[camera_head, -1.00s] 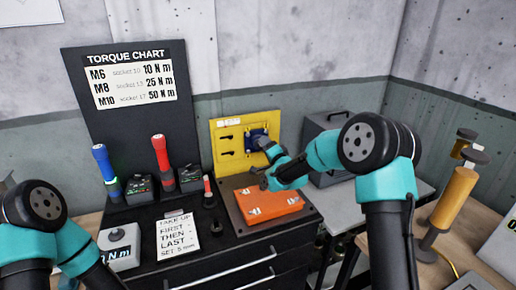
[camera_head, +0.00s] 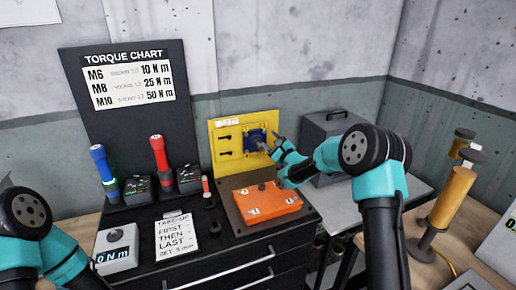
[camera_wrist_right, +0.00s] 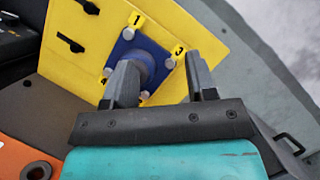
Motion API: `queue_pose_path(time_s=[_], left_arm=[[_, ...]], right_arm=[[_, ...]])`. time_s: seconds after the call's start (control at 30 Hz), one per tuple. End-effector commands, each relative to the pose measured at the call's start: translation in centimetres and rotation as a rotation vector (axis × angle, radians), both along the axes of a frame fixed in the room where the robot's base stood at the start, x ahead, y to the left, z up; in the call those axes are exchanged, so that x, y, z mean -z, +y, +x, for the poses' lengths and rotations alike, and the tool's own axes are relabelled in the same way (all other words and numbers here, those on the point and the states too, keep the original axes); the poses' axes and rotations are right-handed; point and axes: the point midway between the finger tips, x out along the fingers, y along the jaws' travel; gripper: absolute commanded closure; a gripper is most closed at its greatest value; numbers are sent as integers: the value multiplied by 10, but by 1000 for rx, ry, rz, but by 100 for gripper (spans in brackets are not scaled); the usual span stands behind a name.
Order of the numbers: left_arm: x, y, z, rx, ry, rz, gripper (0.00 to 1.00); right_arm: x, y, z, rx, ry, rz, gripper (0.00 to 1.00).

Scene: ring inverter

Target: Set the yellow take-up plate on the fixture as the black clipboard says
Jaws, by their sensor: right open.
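The yellow plate (camera_head: 228,166) stands upright at the back of the bench, with dark slots on its left half. A blue square flange (camera_head: 252,141) with bolts sits on its right half. In the wrist view, yellow tags 1 and 3 mark bolts on the blue flange (camera_wrist_right: 150,48); other tags are partly hidden. My right gripper (camera_head: 279,148) is in front of the flange, to its right. Its open fingers (camera_wrist_right: 160,75) point at the flange; contact cannot be told. My left gripper is out of view.
An orange block (camera_head: 265,203) lies on a dark base below the plate. Red (camera_head: 158,152) and blue (camera_head: 101,163) drivers stand at the left near a gauge box (camera_head: 115,248). A grey case (camera_head: 335,130) stands behind my right arm, and a yellow column tool (camera_head: 452,205) at the right.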

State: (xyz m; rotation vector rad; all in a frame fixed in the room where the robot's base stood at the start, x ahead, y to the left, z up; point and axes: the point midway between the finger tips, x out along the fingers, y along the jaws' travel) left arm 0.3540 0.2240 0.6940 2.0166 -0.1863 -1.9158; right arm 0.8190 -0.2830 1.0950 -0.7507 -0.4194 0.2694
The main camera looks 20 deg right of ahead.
Motion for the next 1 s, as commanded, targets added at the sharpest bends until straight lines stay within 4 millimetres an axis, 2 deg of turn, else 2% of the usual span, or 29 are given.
queue_pose_path(time_s=[0.3,0.47,0.67,0.93,0.97,1.0], left_arm=[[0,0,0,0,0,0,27],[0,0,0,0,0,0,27],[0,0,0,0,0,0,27],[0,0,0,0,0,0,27],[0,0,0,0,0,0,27],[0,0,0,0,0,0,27]], right_arm=[[1,0,0,0,0,0,48],[9,0,0,0,1,-1,48],[34,1,0,0,3,-1,48],[80,0,0,0,3,-1,48],[84,1,1,0,1,-1,48],[78,5,9,-1,-4,-2,48]])
